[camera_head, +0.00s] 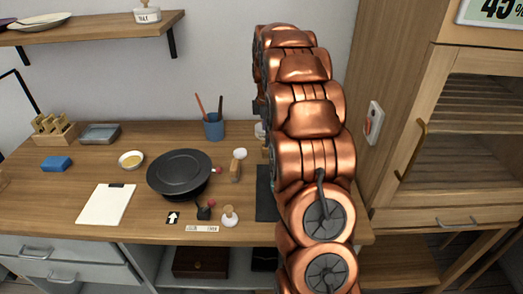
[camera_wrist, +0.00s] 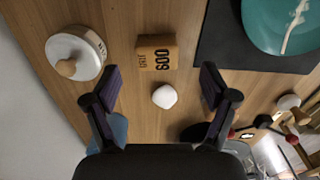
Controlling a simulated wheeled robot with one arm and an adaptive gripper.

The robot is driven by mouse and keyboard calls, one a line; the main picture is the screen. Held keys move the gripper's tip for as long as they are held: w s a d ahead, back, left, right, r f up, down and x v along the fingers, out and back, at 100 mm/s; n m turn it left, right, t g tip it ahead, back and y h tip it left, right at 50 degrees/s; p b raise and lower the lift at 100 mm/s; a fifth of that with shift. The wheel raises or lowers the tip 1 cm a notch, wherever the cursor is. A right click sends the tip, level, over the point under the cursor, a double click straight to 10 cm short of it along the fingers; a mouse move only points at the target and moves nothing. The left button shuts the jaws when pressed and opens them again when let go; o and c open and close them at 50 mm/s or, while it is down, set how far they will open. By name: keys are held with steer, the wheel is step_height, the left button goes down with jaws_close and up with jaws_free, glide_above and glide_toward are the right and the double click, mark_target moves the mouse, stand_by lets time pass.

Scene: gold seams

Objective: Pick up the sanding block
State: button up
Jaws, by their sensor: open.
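The sanding block (camera_wrist: 156,52) is a tan-brown block marked "600 GRIT". It lies on the wooden worktop in the upper middle of the wrist view. My gripper (camera_wrist: 160,84) is open, with its two dark fingers spread left and right. The block appears beyond the fingertips, between their lines, and nothing is held. A small white rounded thing (camera_wrist: 164,96) lies just below the block, between the fingers. In the head view my copper arm hides my fingers and most of that part of the worktop; I cannot make out the block there.
A white lidded jar (camera_wrist: 76,54) stands left of the block. A teal plate (camera_wrist: 262,14) with a pale seam is on a dark mat (camera_wrist: 225,52) to the right. A blue cup (camera_head: 213,128) with sticks and a black pan (camera_head: 180,172) stand on the bench.

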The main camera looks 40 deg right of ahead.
mark_target(267, 149)
steer(key=f, duration=0.1)
steer(key=f+p, duration=0.1)
steer(key=f, duration=0.3)
steer(key=shift+w+p, duration=0.25)
steer(key=shift+p, duration=0.05)
steer(key=c, duration=1.2)
